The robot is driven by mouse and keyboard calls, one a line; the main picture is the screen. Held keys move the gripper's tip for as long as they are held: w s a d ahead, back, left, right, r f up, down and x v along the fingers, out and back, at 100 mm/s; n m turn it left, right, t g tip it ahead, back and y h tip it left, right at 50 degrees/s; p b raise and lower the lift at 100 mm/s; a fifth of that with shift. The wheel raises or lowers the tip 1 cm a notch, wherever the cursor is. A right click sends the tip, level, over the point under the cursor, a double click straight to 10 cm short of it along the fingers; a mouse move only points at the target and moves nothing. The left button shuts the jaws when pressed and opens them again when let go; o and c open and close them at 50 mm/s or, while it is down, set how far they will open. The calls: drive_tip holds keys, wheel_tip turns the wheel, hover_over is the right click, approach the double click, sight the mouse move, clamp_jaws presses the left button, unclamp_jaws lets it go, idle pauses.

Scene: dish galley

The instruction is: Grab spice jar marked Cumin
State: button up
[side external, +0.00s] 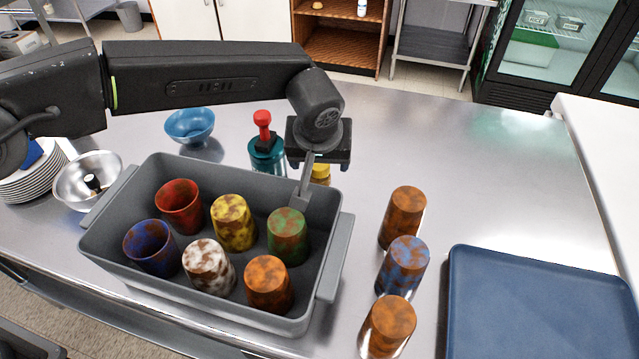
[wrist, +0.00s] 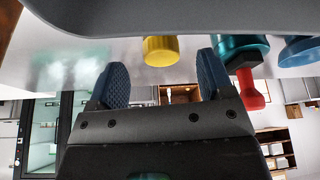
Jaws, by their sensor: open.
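A small yellow jar-like thing (side external: 320,173) stands on the steel counter just behind the grey bin, partly hidden by my gripper and the bin wall. In the wrist view its yellow cylinder (wrist: 160,50) shows between and beyond my fingers. No label can be read, so I cannot tell whether it is the Cumin jar. My gripper (side external: 302,196) points down by the bin's back right corner. In the wrist view my gripper (wrist: 161,82) has its two blue-padded fingers apart with nothing held between them.
The grey bin (side external: 335,235) holds several mottled cups. A teal container (side external: 262,160) and a red-topped thing (side external: 263,122) stand close left of the yellow thing; a blue bowl (side external: 190,125) is farther left. Three cups (side external: 403,265) and a blue tray (side external: 540,300) are right. The back right counter is clear.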

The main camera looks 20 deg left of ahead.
sight(320, 168)
drive_tip(key=x, duration=0.5)
drive_tip(key=shift+a, duration=0.1)
drive_tip(key=shift+c, duration=0.2)
drive_tip(key=c, duration=1)
